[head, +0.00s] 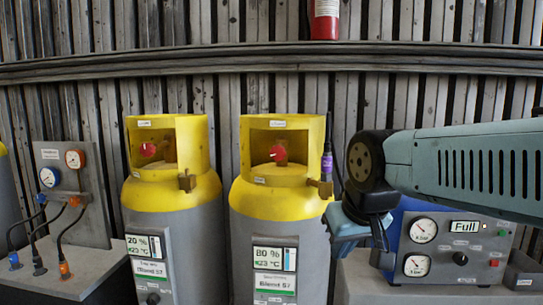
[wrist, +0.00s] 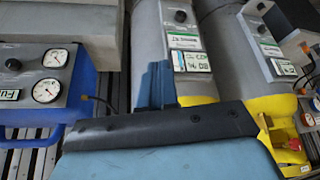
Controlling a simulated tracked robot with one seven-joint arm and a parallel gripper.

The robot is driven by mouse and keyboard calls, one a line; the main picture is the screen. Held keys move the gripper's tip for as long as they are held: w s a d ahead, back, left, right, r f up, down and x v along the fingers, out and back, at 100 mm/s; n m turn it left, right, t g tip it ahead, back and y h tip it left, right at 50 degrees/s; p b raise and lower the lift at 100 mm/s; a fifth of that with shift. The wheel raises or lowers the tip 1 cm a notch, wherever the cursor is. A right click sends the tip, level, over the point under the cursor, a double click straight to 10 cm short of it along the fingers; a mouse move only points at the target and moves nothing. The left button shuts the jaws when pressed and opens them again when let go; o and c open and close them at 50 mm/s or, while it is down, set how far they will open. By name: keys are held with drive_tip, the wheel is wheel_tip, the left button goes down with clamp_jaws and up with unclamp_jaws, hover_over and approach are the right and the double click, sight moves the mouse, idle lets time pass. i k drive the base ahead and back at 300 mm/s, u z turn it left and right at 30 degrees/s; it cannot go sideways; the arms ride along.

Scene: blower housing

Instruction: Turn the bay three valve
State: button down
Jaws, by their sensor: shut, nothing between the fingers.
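Two grey cylinders with yellow collars stand side by side in the head view. The left one has a red valve knob (head: 148,150) inside its collar, and its display reads 20 %. The right one has a red valve knob (head: 278,154), and its display reads 80 %. I cannot read which is bay three. My gripper (head: 345,243) is shut and empty, low in front of and right of the right cylinder, apart from both knobs. In the wrist view my gripper's fingers (wrist: 155,85) are together, and a red knob (wrist: 294,145) shows at the right edge.
A blue-framed gauge unit (head: 460,246) reading "Full" stands right, partly behind my arm. A gauge panel (head: 75,185) with hoses stands left. A purple-banded item (head: 327,166) is beside the right collar. A red cylinder (head: 324,22) hangs above on the slatted wall.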

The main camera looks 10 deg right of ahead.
sight(277, 153)
drive_tip(key=u, duration=1.25)
drive_tip(key=k, duration=0.85)
drive_tip(key=z, duration=1.3)
drive_tip(key=i, duration=0.5)
drive_tip(key=u, duration=0.05)
